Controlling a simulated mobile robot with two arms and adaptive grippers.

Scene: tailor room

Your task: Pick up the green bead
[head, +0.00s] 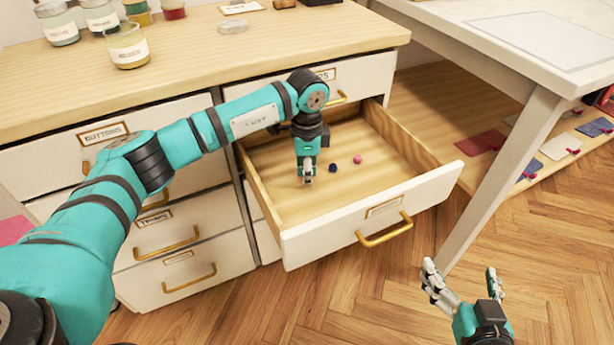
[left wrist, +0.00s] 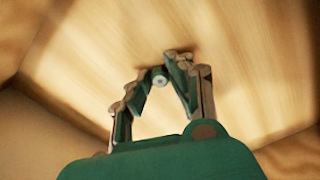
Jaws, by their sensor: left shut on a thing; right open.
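The green bead (left wrist: 159,80) is between the fingertips of my left gripper (left wrist: 165,72) in the left wrist view, close to the wooden drawer floor. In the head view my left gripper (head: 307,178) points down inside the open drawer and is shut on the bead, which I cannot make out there. A dark blue bead (head: 333,168) and a pink bead (head: 357,159) lie on the drawer floor to its right. My right gripper (head: 464,276) is open and empty, in front of the drawer at the lower right.
The open drawer (head: 375,226) has raised walls around my left gripper. The cabinet top (head: 220,60) holds several labelled jars (head: 127,47). A white table (head: 500,35) stands at the right, with a low shelf holding coloured swatches (head: 482,141).

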